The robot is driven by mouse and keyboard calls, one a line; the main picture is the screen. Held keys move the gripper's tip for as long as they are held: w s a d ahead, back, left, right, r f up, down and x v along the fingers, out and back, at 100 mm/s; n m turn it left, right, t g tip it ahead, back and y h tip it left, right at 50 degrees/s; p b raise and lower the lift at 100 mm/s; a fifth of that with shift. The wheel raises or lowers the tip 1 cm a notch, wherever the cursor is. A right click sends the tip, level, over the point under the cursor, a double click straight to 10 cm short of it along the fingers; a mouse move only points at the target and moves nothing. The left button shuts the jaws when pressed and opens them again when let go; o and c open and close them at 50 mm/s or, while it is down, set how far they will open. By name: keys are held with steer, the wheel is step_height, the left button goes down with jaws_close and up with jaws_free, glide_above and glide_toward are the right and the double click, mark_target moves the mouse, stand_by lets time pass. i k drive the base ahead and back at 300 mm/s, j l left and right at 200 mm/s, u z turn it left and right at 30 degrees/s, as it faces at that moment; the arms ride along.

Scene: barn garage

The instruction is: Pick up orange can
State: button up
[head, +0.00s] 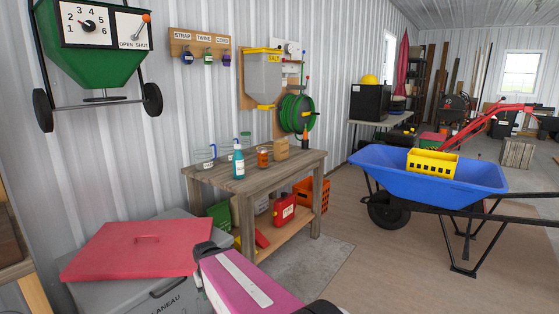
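A small orange can-like container (263,158) stands upright on the wooden workbench (215,181). A teal bottle (239,163) stands just left of it and a tan container (281,149) just right of it. It is small in the picture, and its label cannot be read.
Clear jars (205,159) stand at the bench's left. A red jug (284,210) and orange crate (312,193) are below. A red-lidded grey bin (140,246) stands in front left. A blue wheelbarrow (428,179) is right; floor between is clear.

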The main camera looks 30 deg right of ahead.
mark_target(263, 156)
steer(key=z, duration=0.85)
steer(key=i+l, duration=0.1)
